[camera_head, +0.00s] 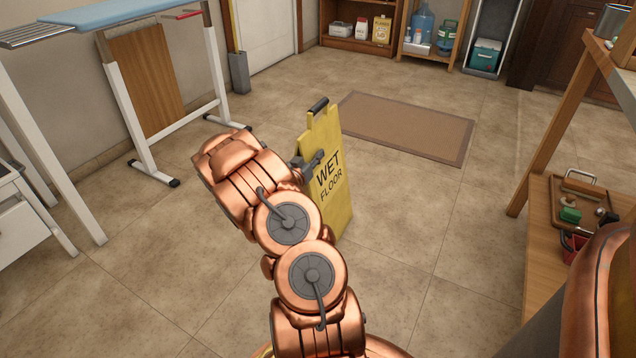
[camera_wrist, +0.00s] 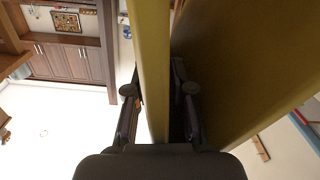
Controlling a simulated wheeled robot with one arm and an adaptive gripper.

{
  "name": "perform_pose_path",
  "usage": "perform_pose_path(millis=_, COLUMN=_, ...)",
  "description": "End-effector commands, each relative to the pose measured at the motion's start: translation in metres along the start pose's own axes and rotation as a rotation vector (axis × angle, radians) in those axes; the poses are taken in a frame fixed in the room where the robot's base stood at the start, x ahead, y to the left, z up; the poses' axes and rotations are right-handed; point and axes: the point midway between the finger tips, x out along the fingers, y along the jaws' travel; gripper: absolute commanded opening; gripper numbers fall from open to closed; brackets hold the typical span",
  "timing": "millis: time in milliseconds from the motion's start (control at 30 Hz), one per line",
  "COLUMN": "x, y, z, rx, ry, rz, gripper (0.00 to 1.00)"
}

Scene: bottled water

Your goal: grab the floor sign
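The yellow floor sign (camera_head: 331,175), marked WET FLOOR, stands upright on the tiles in the head view, with a dark handle at its top. My gripper (camera_head: 305,161) is at the left edge of the sign's upper part, partly hidden by my arm. In the wrist view the sign's near panel (camera_wrist: 152,60) runs between the two fingers of my gripper (camera_wrist: 158,90). The fingers are close together and appear to press on both faces of that panel. The other panel (camera_wrist: 245,60) lies to the right, outside the fingers.
A brown mat (camera_head: 405,127) lies behind the sign. An ironing board (camera_head: 115,14) stands at the left. A wooden shelf unit (camera_head: 540,215) with a tray of items stands at the right. The floor around the sign is mostly clear.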

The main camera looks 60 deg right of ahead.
Motion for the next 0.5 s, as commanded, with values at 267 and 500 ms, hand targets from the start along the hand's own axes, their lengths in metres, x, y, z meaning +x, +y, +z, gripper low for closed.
perform_pose_path(millis=267, x=-0.0002, y=0.0, z=0.0001, rx=0.0, ry=0.0, rz=0.0, gripper=0.0)
perform_pose_path(millis=500, x=-0.0002, y=0.0001, z=0.0001, rx=0.0, ry=0.0, rz=0.0, gripper=0.0)
